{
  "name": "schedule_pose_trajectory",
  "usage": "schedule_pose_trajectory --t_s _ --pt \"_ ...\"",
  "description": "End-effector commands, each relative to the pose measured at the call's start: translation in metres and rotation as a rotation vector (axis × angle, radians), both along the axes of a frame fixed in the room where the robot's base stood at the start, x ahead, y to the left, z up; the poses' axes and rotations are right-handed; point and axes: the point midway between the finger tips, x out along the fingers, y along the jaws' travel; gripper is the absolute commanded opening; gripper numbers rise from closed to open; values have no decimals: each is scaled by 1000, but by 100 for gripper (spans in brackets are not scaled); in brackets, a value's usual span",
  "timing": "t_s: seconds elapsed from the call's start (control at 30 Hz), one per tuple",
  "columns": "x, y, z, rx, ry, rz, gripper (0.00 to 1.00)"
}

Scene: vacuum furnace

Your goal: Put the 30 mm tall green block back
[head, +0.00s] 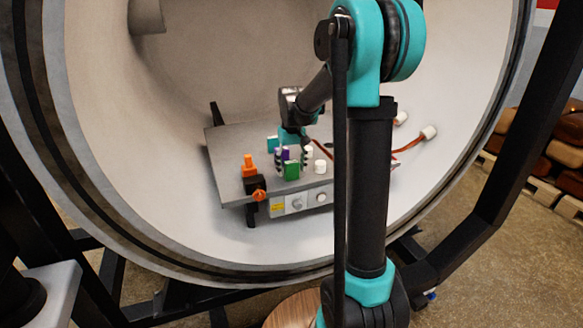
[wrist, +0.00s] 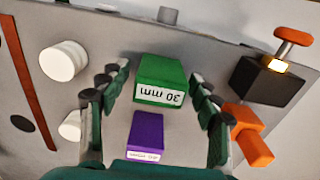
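The green block (wrist: 160,72), labelled "30 mm", sits on the grey plate between the fingers of my gripper (wrist: 160,82) in the wrist view. The fingers are apart, one on each side, with narrow gaps to the block. In the head view the green block (head: 291,171) stands near the plate's front edge, with my gripper (head: 292,155) just above and behind it. A purple block (wrist: 146,130) with an unreadable label stands next to the green one, nearer the palm in the wrist view. It is partly hidden in the head view (head: 285,153).
White cylinders (wrist: 63,60) stand to one side of the blocks. An orange piece (wrist: 252,135) and a black block with an orange-headed bolt (wrist: 268,82) stand on the other side. The grey plate (head: 228,150) lies inside the round furnace chamber (head: 110,150).

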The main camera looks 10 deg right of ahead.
Motion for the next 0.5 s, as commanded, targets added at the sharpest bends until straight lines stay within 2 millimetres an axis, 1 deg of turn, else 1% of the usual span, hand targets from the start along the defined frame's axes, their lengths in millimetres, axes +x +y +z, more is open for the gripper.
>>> schedule_pose_trajectory --t_s 0.17,0.27,0.37,0.5 --pt "0 0 1 0 0 0 63" --pt "0 0 8 0 0 0 63" --pt "0 0 22 0 0 0 63" --pt "0 0 50 0 0 0 63"
